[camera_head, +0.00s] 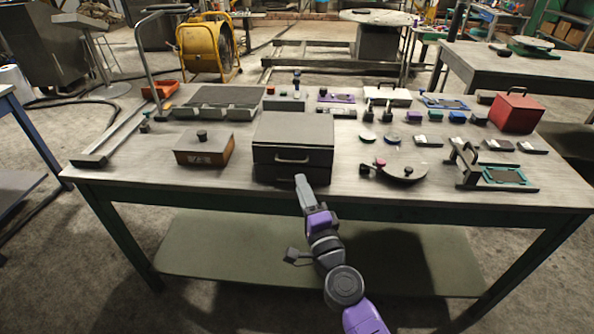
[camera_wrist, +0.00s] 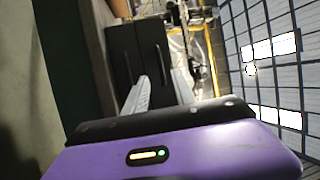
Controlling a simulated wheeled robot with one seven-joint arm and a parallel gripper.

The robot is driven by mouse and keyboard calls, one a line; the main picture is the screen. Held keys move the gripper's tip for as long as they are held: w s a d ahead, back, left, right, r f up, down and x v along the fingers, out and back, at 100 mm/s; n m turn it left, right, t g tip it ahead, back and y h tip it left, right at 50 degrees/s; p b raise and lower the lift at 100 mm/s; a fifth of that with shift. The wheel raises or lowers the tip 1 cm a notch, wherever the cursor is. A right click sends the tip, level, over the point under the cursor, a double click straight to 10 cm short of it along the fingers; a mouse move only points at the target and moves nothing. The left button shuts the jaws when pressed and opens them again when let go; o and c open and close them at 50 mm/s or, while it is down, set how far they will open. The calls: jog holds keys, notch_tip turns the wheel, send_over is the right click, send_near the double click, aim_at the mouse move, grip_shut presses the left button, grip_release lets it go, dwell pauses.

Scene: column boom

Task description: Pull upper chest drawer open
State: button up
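The dark grey chest (camera_head: 293,132) sits near the front middle of the table. Its upper drawer front carries a light bar handle (camera_head: 292,160), and the drawer looks flush with the chest. A lower drawer front lies beneath it, partly hidden by my gripper. My gripper (camera_head: 300,180) is just in front of the chest, at the table's front edge, slightly below the handle in the picture. In the wrist view, turned sideways, the two fingers of my gripper (camera_wrist: 160,80) stand apart, pointing at the chest (camera_wrist: 142,50). Nothing shows between them, and contact with the handle cannot be confirmed.
A brown box with a black knob (camera_head: 203,150) stands left of the chest. A round grey plate with knobs (camera_head: 402,168) lies to its right. Behind are several small parts and a red box (camera_head: 516,112).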

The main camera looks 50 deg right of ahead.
jog(key=p+x, duration=0.1)
jog(key=x, duration=0.6)
jog(key=shift+w+d+r, duration=0.15)
jog(key=shift+w, duration=0.15)
grip_shut()
dwell(1.2)
